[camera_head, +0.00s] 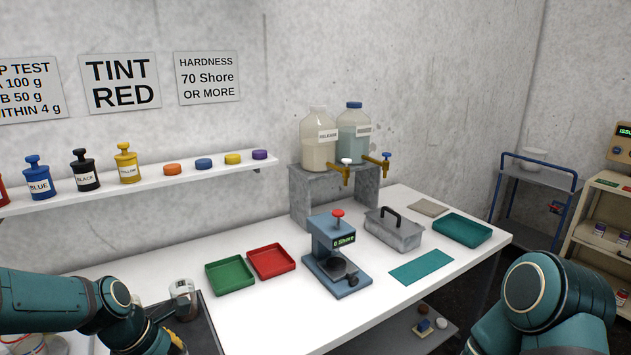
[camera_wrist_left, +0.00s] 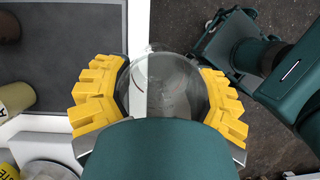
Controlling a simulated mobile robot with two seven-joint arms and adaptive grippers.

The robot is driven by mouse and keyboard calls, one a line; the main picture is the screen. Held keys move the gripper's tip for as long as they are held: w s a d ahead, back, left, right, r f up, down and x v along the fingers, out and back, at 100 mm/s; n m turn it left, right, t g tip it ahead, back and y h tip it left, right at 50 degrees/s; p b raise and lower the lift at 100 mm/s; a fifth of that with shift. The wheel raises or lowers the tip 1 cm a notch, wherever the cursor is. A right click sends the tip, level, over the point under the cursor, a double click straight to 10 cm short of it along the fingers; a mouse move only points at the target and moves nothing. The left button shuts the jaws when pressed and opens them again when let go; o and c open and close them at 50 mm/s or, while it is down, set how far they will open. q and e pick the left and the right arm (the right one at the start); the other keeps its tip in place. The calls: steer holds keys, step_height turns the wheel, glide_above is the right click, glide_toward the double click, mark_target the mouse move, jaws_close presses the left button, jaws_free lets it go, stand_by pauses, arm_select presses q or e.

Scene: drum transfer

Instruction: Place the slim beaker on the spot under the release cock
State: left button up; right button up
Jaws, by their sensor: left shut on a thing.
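My left gripper (camera_wrist_left: 163,92) is shut on a clear glass vessel (camera_wrist_left: 170,78), seen from above between the yellow fingers; it appears to be the slim beaker. In the head view only my left wrist shows at the bottom left; the fingers and vessel are out of frame. The drum labelled RELEASE (camera_head: 319,146) stands on the left of a grey stand (camera_head: 310,194). Its release cock (camera_head: 343,171), brass with a white top, juts out over the table. I cannot make out a marked spot under it. My right gripper is not in view.
A second drum (camera_head: 353,137) with a blue-topped cock stands beside it. The blue hardness tester (camera_head: 334,255) and grey lidded box (camera_head: 394,230) stand in front of the stand. Green (camera_head: 230,276) and red (camera_head: 271,262) trays lie left. A labelled cup (camera_head: 182,298) is on a dark tray (camera_head: 199,335).

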arm_select(q)
steer(key=d+f+m+g+y, duration=0.2)
steer(key=f+m, duration=0.4)
steer(key=m, duration=0.5)
steer(key=s+d+f+m+g+y, duration=0.1)
steer(key=d+f+m+g, duration=0.3)
steer(key=m, duration=0.8)
steer(key=shift+d+f+y, duration=0.6)
steer(key=shift+d+f, duration=0.3)
steer(key=shift+d, duration=0.1)
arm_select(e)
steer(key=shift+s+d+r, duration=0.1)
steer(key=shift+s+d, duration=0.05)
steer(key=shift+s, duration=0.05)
arm_select(q)
steer(key=shift+s+a+g, duration=0.1)
steer(key=shift+s+g, duration=0.1)
steer(key=shift+g, duration=0.1)
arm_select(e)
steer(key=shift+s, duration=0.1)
